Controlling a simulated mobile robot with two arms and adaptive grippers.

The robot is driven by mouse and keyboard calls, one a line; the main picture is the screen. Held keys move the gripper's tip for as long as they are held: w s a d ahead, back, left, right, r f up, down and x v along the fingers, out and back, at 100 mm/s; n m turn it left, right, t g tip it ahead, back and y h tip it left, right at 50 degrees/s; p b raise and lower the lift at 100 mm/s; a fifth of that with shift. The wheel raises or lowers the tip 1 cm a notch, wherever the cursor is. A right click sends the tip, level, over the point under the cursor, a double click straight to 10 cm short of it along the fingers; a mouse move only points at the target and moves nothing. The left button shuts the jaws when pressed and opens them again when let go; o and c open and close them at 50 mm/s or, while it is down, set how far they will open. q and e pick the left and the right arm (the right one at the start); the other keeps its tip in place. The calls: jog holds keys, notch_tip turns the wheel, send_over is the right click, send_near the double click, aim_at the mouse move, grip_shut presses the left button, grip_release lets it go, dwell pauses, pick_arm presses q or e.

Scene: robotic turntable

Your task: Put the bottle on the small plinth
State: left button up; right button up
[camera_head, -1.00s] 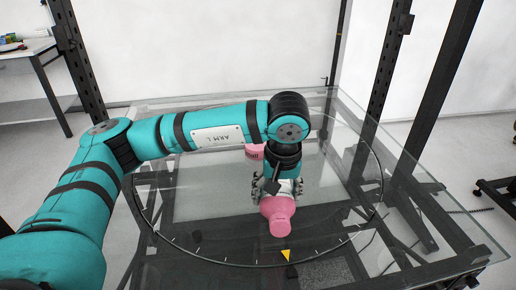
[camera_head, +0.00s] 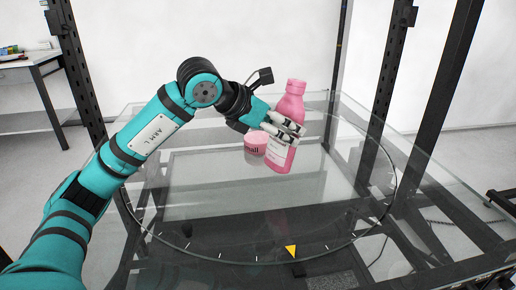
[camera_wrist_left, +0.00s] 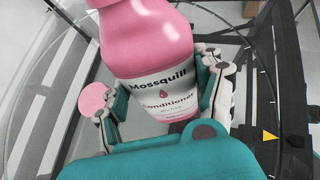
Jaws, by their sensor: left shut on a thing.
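My left gripper (camera_head: 286,128) is shut on a pink bottle (camera_head: 293,105) with a white label, around its middle. The bottle is nearly upright, neck up and leaning slightly right. The left wrist view shows the bottle (camera_wrist_left: 150,45) between the fingers (camera_wrist_left: 165,105), label facing the camera. The gap between bottle and block is hard to judge. My right gripper is out of view.
A glass turntable top (camera_head: 200,205) with a ring of tick marks lies below, with a yellow pointer (camera_head: 291,250) at its front. Dark frame posts (camera_head: 388,70) stand at the sides. The front glass is clear.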

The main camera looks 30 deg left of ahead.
pick_arm(q)
jog(key=a+n+t+y+b, duration=0.1)
jog(key=w+a+r+n+t+y+b, duration=0.1)
jog(key=n+t, duration=0.1)
jog(key=shift+w+a+n+y, duration=0.15)
jog(key=shift+a+n+y, duration=0.1)
jog(key=shift+n+y, duration=0.05)
jog(key=w+a+f+t+y, duration=0.1)
jog(key=w+a+f, duration=0.3)
jog(key=w+a, duration=0.7)
jog(key=shift+w+f+n, duration=0.15)
jog(key=shift+w+n, duration=0.25)
jog(key=shift+w, duration=0.45)
jog(key=o, duration=1.4)
jog(key=shift+o, duration=0.2)
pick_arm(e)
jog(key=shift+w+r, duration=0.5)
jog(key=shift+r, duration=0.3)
